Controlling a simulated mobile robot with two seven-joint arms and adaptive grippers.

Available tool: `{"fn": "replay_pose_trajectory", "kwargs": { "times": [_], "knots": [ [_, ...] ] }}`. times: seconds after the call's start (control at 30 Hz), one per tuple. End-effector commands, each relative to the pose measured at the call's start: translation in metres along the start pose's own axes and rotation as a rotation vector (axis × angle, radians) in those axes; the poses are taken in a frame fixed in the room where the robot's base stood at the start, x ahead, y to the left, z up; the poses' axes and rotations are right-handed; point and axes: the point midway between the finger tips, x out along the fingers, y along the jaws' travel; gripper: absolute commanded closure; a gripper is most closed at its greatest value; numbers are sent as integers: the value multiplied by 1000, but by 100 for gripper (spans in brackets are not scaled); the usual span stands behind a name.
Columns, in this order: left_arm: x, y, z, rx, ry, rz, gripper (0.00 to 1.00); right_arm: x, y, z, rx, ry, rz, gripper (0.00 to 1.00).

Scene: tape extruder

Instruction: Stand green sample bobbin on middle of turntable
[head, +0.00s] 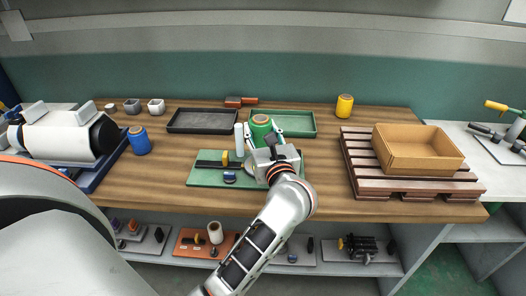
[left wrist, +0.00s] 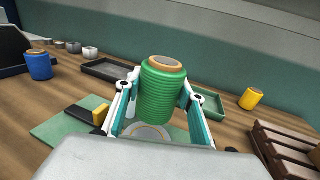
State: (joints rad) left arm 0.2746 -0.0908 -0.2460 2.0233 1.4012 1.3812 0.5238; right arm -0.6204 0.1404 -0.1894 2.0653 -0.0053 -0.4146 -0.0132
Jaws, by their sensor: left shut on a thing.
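The green sample bobbin (head: 261,127) has an orange-tan core and stands roughly upright between the fingers of my left gripper (head: 264,135). In the left wrist view the two fingers close on the bobbin (left wrist: 162,92) from both sides. A pale round disc, which looks like the turntable (left wrist: 148,132), shows just below and in front of the bobbin, partly hidden by it and the gripper. I cannot tell whether the bobbin touches the disc. In the head view my gripper hides most of this spot. My right gripper is not in view.
A green base plate (head: 205,182) carries a black bar, a yellow block and a white post. A black tray (head: 203,121) and a green tray (head: 299,124) lie behind. A blue bobbin (head: 139,140) is left, a yellow one (head: 344,106) right. A cardboard box (head: 420,162) sits on a pallet.

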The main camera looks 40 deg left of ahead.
Motion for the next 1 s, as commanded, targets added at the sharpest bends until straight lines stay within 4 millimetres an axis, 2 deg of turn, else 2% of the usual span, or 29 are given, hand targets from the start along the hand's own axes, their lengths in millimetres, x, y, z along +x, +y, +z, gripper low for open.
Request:
{"fn": "replay_pose_trajectory", "kwargs": {
  "times": [0.17, 0.37, 0.5, 0.77, 1.0],
  "knots": [
    [0, 0, -12, 1, -2, 0, 86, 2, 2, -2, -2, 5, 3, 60],
    [0, 0, -47, 7, 1, -1, 86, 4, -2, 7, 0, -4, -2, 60],
    [0, 0, -63, 3, 0, -1, 86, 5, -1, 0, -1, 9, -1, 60],
    [0, 0, -64, -2, -3, 0, 86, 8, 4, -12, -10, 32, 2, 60],
    [0, 0, -70, -1, -1, 0, 86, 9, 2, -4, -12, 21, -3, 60]
  ]
}}
